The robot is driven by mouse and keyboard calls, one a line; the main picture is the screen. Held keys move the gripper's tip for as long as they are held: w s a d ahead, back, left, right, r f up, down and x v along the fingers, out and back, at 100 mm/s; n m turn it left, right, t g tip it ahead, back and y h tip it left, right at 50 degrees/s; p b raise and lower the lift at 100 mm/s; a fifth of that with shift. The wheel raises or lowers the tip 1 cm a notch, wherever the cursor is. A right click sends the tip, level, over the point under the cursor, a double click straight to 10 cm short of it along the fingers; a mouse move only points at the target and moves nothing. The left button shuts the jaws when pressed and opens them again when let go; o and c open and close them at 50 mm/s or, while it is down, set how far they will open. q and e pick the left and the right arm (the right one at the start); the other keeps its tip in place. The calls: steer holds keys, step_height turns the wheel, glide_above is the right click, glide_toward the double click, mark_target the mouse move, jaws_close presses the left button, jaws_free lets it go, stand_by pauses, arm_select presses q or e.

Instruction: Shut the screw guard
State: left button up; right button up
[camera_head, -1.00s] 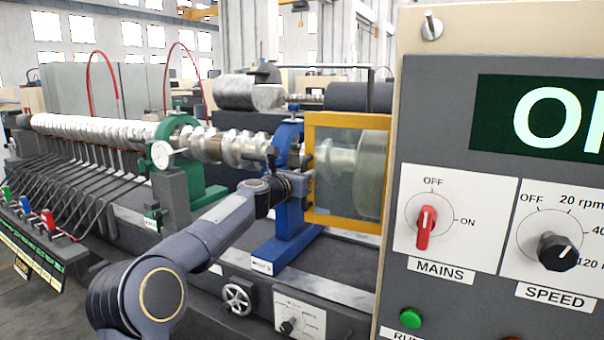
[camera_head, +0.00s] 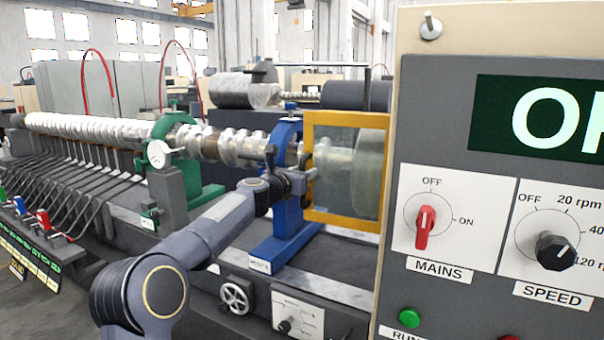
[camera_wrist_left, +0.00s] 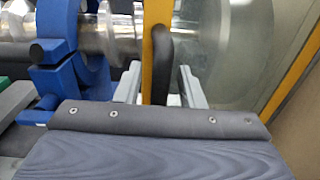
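The screw guard is a clear panel in a yellow frame (camera_head: 347,216), upright in front of the grey round chuck at the blue stand's right. In the left wrist view its yellow edge bar (camera_wrist_left: 152,30) carries a dark handle (camera_wrist_left: 163,50). My left gripper (camera_head: 308,176) is at the guard's left edge in the head view. In the left wrist view its two pale fingers (camera_wrist_left: 162,86) are apart, on either side of the bar and handle, with gaps visible. Whether they touch the handle is hard to tell. My right gripper is not in view.
A blue stand (camera_head: 281,215) and a green stand (camera_head: 173,175) hold the long metal screw (camera_head: 95,127). A control panel (camera_head: 450,120) with a red mains switch (camera_head: 425,226) fills the right side, close to the guard. A handwheel (camera_head: 237,295) sits below.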

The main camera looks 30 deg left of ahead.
arm_select(q)
steer(key=s+b, duration=0.3)
steer(key=s, duration=0.4)
steer(key=shift+s+a, duration=0.3)
steer(key=shift+s, duration=0.1)
steer(key=s+d+f+m+g+h+p, duration=0.1)
steer(key=s+d+f+m+g+h, duration=0.15)
steer(key=s+d+m, duration=0.5)
steer(key=s+d+f+m+g+h+p, duration=0.25)
steer(key=s+d+m, duration=0.25)
steer(key=s+m, duration=0.5)
steer(key=s+d+f+m+g+y+p, duration=0.1)
steer(key=s+d+f+m+g, duration=0.1)
steer(key=s+f+m, duration=0.6)
steer(key=s+d+f+m+g+y+p, duration=0.1)
steer(key=s+f+m+g, duration=0.4)
steer(key=s, duration=1.2)
step_height(320, 180, down, 5)
steer(key=d+m, duration=0.1)
steer(key=m, duration=0.2)
steer(key=shift+d, duration=0.25)
